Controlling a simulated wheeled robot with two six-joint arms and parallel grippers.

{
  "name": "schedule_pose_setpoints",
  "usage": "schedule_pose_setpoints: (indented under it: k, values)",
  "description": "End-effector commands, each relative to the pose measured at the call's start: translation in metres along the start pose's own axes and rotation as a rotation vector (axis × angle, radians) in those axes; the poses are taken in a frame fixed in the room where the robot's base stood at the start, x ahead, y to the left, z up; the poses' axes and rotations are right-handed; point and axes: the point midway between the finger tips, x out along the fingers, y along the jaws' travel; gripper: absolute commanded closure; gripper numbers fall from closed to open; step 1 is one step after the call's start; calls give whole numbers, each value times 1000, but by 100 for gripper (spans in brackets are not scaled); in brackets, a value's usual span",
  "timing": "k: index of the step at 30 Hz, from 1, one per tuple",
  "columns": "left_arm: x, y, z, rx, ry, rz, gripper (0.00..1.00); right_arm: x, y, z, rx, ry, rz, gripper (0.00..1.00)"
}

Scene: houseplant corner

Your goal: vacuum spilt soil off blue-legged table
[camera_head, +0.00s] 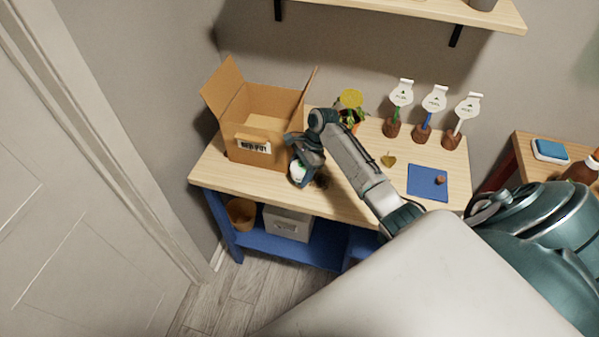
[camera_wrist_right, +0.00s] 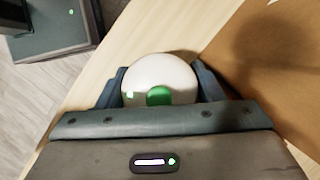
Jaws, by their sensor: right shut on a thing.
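My right gripper (camera_head: 303,160) is above the left part of the blue-legged table (camera_head: 232,178), just right of the cardboard box. It is shut on a rounded white vacuum (camera_head: 297,173) with a green part. In the right wrist view the white body (camera_wrist_right: 160,72) sits between the two fingers. A dark patch of soil (camera_head: 321,181) lies on the wood beside the vacuum, on its right, near the front edge. I cannot tell whether the vacuum touches the tabletop. My left gripper is not in view.
An open cardboard box (camera_head: 255,125) stands at the table's left end. A yellow-topped plant (camera_head: 350,103) stands behind my arm. Several labelled stakes (camera_head: 434,103) stand at the back right. A yellowish leaf (camera_head: 388,160) lies nearby.

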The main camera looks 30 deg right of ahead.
Motion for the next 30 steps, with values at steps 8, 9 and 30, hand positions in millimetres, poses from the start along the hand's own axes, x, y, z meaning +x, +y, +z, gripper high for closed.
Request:
schedule_pose_setpoints:
  k: [8,9,30]
  values:
    - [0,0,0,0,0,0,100,-1,0,0,-1,0,-1,57]
    - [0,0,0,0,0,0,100,-1,0,0,-1,0,-1,57]
    - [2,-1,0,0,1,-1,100,7,0,-3,-1,0,-2,57]
